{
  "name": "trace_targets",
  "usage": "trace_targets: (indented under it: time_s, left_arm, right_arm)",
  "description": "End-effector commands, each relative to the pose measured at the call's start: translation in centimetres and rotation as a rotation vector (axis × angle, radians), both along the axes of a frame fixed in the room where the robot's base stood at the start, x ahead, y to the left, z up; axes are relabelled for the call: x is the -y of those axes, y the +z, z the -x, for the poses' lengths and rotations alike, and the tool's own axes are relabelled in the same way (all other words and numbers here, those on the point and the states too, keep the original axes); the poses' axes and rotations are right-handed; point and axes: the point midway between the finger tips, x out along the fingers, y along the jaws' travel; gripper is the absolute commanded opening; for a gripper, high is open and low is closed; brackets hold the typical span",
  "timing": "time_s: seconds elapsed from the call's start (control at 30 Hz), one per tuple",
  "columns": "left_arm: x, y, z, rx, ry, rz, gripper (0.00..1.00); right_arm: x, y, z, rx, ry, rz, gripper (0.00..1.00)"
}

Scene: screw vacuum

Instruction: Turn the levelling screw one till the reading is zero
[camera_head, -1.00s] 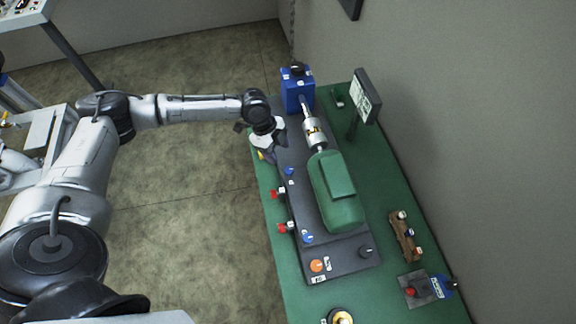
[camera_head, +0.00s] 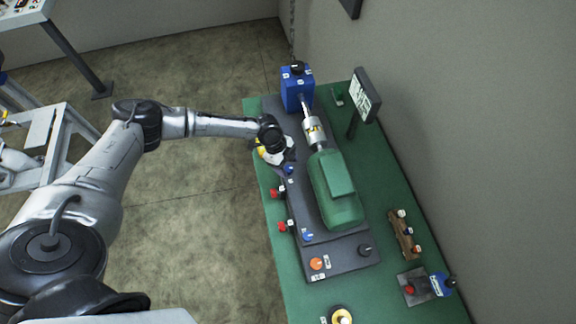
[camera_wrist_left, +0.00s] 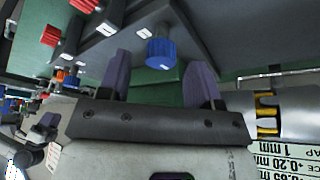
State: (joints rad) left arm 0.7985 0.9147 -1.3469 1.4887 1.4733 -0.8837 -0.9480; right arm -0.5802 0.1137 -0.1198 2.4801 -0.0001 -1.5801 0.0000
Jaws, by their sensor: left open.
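My left gripper (camera_head: 283,158) hangs over the left edge of the dark base plate (camera_head: 350,262) on the green bench. In the left wrist view its two purple fingers (camera_wrist_left: 160,82) stand apart and empty. A blue knob (camera_wrist_left: 161,52) shows between and beyond them, apart from both. A blue knob (camera_head: 289,169) also shows right beside the gripper in the head view, with another (camera_head: 307,237) nearer the front. I cannot tell which screw is number one. The display screen (camera_head: 364,95) at the back right is unreadable here. A white panel with figures (camera_wrist_left: 288,155) shows partly in the left wrist view.
Red knobs (camera_head: 278,193) line the plate's left edge, with an orange knob (camera_head: 316,264) at its front. A green motor (camera_head: 335,190) and silver coupling (camera_head: 313,130) lead to a blue box (camera_head: 297,92). Several small devices (camera_head: 404,235) lie at the right.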

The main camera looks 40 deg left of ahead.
Motion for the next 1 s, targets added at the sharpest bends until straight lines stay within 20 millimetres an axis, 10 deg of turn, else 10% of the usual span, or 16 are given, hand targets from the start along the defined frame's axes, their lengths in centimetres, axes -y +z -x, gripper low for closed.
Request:
trace_targets:
  time_s: [0.53, 1.0]
  left_arm:
    - [0.53, -1.35, -0.09, -0.001, 0.001, -0.001, 0.58]
    - [0.53, -1.32, -0.09, 0.000, 0.001, 0.000, 0.14]
  right_arm:
    - [0.32, -0.03, 0.03, 0.000, 0.008, 0.011, 0.43]
    - [0.11, -0.02, 0.03, 0.000, 0.003, 0.004, 0.43]
